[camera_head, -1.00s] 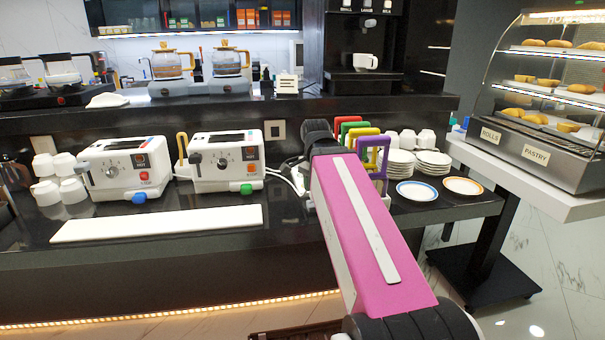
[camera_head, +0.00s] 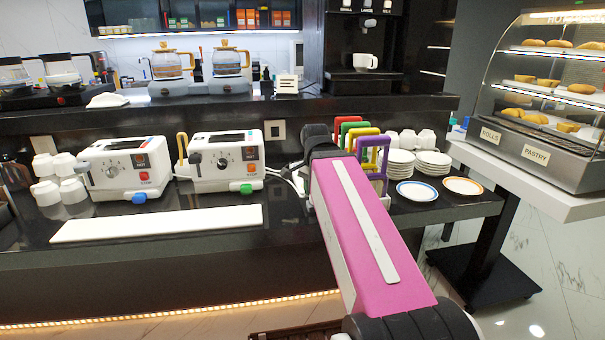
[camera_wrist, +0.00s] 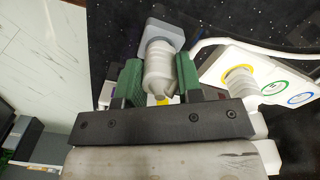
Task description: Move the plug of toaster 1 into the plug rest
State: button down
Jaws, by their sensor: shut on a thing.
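In the wrist view, my gripper (camera_wrist: 158,64) has two green fingers shut on a ribbed white plug (camera_wrist: 158,70) with a grey end (camera_wrist: 163,33). A white socket strip (camera_wrist: 243,76) with yellow, green and blue rings lies to its right; the plug is beside it. A bit of white and yellow shows under the gripper, mostly hidden; I cannot tell which part is the plug rest. In the head view, two white toasters stand on the counter, a left one with a blue tag (camera_head: 125,173) and a right one with a green tag (camera_head: 224,162). My arm hides the gripper there.
A white board (camera_head: 158,223) lies in front of the toasters. Coloured racks (camera_head: 372,150), plates (camera_head: 417,191) and stacked cups (camera_head: 408,139) stand right of my wrist. White cords (camera_head: 290,178) run from the right toaster toward my wrist. A raised dark ledge (camera_head: 225,115) backs the counter.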

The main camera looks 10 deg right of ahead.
jog(key=shift+f, duration=0.25)
jog(key=c, duration=0.7)
grip_release()
jog(key=shift+c, duration=1.4)
jog(key=shift+r, duration=0.1)
jog(key=shift+r, duration=3.4)
